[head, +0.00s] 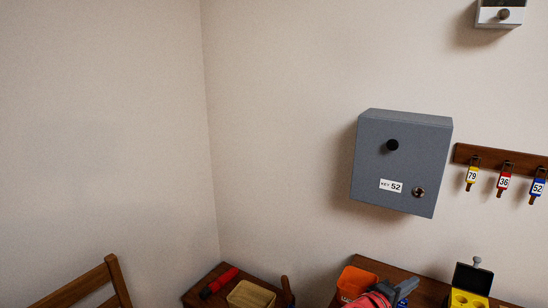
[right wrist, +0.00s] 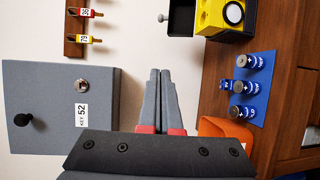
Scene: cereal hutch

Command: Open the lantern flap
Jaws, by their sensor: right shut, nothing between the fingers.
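The lantern is a yellow box (head: 466,299) at the lower right of the head view, with round openings in its top. Its black flap (head: 473,278) stands raised at the back, with a grey knob (head: 477,261) at its upper edge. In the right wrist view the lantern (right wrist: 212,14) shows a round lens, and the flap (right wrist: 181,18) sticks out from it. My right gripper (head: 412,284) is shut and empty, left of the lantern and apart from it. Its fingertips (right wrist: 160,72) show in the right wrist view. My left gripper is not in view.
An orange bin (head: 356,282) stands beside my right gripper. Several batteries (right wrist: 242,87) stand on a blue mat (right wrist: 258,88). A grey key box (head: 400,160) and a key rail (head: 490,157) are on the wall. A tan tray (head: 250,296) sits lower left.

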